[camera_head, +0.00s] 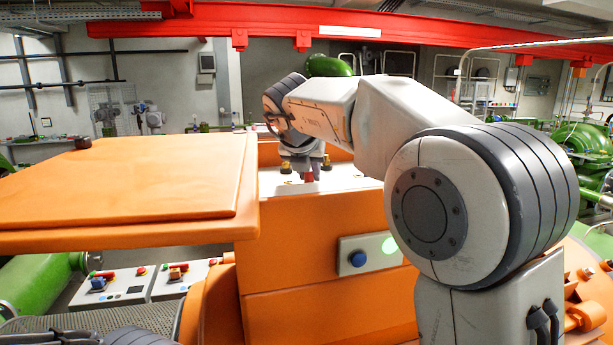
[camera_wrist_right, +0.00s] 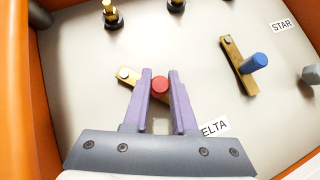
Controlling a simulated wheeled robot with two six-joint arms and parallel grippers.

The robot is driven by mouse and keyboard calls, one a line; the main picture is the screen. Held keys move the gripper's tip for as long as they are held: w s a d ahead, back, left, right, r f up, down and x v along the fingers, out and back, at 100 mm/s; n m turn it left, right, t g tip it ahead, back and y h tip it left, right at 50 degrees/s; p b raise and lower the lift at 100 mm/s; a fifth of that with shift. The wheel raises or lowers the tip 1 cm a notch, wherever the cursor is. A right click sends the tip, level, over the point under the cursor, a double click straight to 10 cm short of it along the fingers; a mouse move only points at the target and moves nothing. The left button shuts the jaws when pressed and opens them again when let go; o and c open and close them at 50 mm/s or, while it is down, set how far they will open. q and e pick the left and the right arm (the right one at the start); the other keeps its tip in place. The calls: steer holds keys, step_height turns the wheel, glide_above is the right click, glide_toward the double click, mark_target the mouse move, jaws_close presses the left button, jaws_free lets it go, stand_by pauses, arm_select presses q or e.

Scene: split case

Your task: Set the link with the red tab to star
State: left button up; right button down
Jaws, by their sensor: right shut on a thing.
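The red tab (camera_wrist_right: 160,84) stands on a brass link (camera_wrist_right: 127,77) in the right wrist view. The link runs from a pale pivot at its left end down to the right, partly hidden by a finger. My right gripper (camera_wrist_right: 161,76), with purple fingers, is shut on the red tab. The STAR label (camera_wrist_right: 282,26) is at the upper right, away from the tab. A second label (camera_wrist_right: 215,127), reading ELTA, is partly hidden beside my gripper. In the head view my right gripper (camera_head: 306,170) reaches down into the orange case (camera_head: 320,235). My left gripper is not in view.
A second brass link (camera_wrist_right: 234,60) with a blue tab (camera_wrist_right: 254,63) lies to the right. Orange walls surround the panel. An open orange lid (camera_head: 120,190) extends left.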

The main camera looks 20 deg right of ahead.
steer(key=shift+w+d+n+y+p, duration=0.35)
steer(key=shift+n+y, duration=0.25)
steer(key=shift+n, duration=0.2)
steer(key=c, duration=0.7)
jaws_free()
steer(key=shift+r, duration=0.1)
steer(key=shift+s+a+r, duration=0.1)
steer(key=shift+s+r, duration=0.05)
steer(key=shift+s, duration=0.1)
steer(key=b+v, duration=0.3)
steer(key=v, duration=0.7)
